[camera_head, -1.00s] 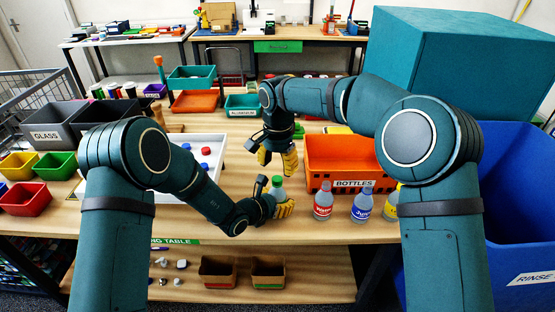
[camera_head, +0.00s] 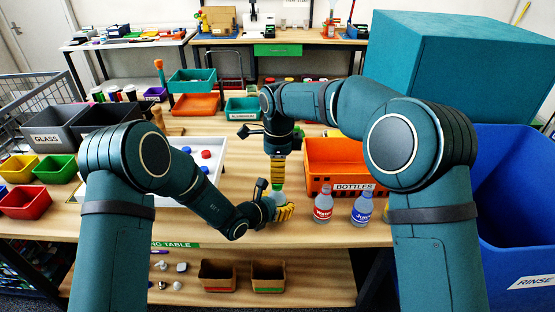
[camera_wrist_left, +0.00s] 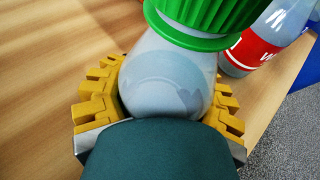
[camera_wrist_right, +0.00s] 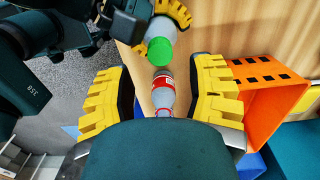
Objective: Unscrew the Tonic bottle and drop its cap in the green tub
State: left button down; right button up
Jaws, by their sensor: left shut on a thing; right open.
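A pale grey bottle (camera_wrist_left: 160,70) with a ribbed green cap (camera_wrist_left: 203,15) stands upright. The cap also shows in the right wrist view (camera_wrist_right: 160,51). The bottle's label is hidden. My left gripper (camera_head: 283,211) is shut on the bottle's body below the cap. My right gripper (camera_head: 278,178) points down just above the cap, open and empty. In the right wrist view the cap lies beyond its spread fingers, toward the top of the picture.
A red-labelled bottle (camera_head: 322,209) and a blue-labelled bottle (camera_head: 362,209) stand to the right of the held one. Behind them is the orange BOTTLES crate (camera_head: 318,160). A white tray (camera_head: 216,153) with caps lies left, behind my left arm. Grey bins (camera_head: 47,140) stand behind the small tubs.

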aim_at(277, 199)
jog(key=shift+f, duration=2.3)
grip_shut()
jog(key=n, duration=0.6)
jog(key=shift+n, duration=0.4)
jog(key=n, duration=0.7)
